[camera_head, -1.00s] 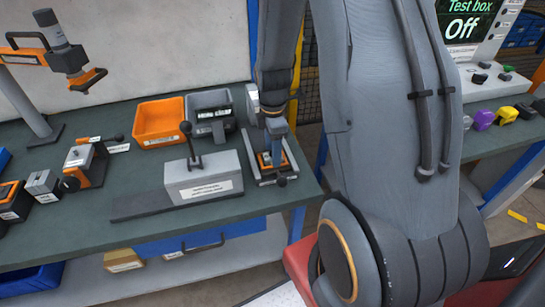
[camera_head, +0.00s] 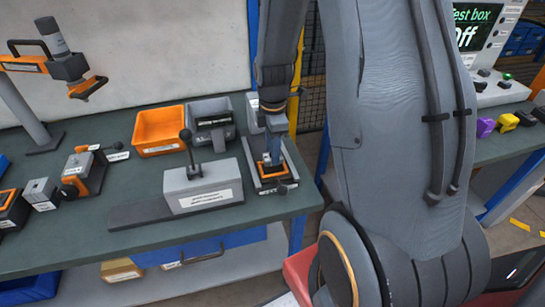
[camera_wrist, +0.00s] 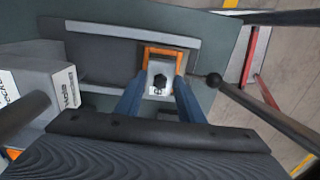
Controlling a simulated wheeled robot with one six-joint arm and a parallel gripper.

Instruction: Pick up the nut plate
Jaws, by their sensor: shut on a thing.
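The nut plate (camera_wrist: 160,68) is a small pale block with a dark nut-like piece on top, seen between my fingers in the wrist view. My gripper (camera_wrist: 160,86) is shut on it, with one blue finger on each side. An orange frame (camera_wrist: 178,54) shows around the plate's far side. In the head view, my gripper (camera_head: 271,158) points down into the grey fixture (camera_head: 288,162) at the bench's right end. The plate is mostly hidden there by my fingers. I cannot tell whether it is clear of the fixture.
A grey block with a lever (camera_head: 202,186) stands left of the fixture. An orange bin (camera_head: 158,130) and a dark grey bin (camera_head: 212,122) stand behind. A ball-ended rod (camera_wrist: 214,81) lies close right of my fingers. The bench front (camera_head: 120,236) is clear.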

